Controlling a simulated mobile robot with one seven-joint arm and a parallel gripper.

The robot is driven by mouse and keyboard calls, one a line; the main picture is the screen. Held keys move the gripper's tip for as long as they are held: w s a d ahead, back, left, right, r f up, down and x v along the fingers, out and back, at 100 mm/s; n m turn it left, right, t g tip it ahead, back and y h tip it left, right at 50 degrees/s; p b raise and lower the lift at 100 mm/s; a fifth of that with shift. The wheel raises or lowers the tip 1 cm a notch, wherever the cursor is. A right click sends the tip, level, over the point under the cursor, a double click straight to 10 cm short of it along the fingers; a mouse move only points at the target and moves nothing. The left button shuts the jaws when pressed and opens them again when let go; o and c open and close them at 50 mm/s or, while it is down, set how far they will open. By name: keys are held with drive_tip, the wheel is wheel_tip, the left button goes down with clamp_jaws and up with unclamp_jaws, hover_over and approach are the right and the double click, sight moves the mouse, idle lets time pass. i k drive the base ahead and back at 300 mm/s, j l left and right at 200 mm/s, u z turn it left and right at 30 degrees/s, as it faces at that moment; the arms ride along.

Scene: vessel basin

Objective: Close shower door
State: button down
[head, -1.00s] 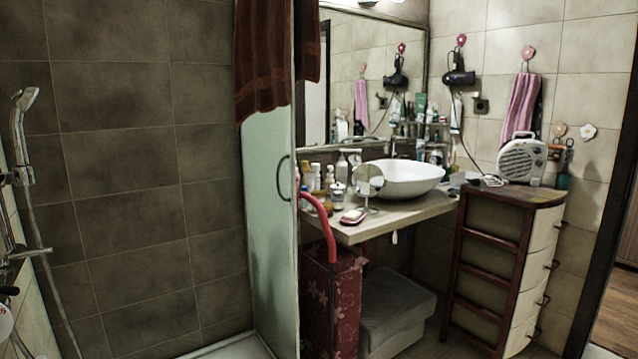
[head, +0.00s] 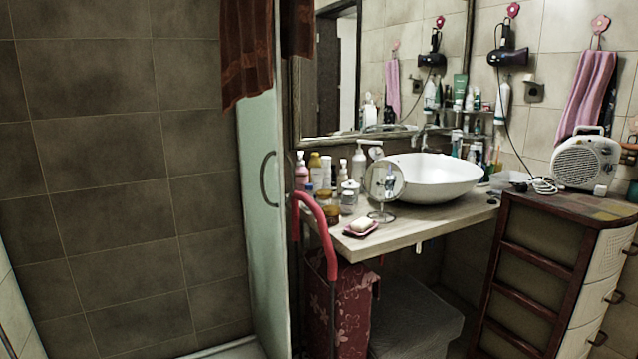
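The shower door (head: 259,215) is a pale frosted glass panel, seen at a steep angle left of the washbasin counter in the head view. Its curved dark handle (head: 267,179) is on the panel near the right edge. A brown towel (head: 247,52) hangs over the top of the panel and hides its upper part. The tiled shower space (head: 130,190) opens to the left of the panel. My gripper does not show in the head view.
A red-handled floral trolley bag (head: 338,305) stands close to the right of the door. The wooden counter (head: 425,233) with a white basin (head: 432,178) juts out behind it. A drawer cabinet (head: 535,270) stands at the right.

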sight(261, 118)
drive_tip(key=i+l, duration=0.65)
drive_tip(key=l, duration=0.15)
drive_tip(key=i+l+z, duration=0.1)
drive_tip(key=i+l, duration=0.6)
drive_tip(key=l, duration=0.15)
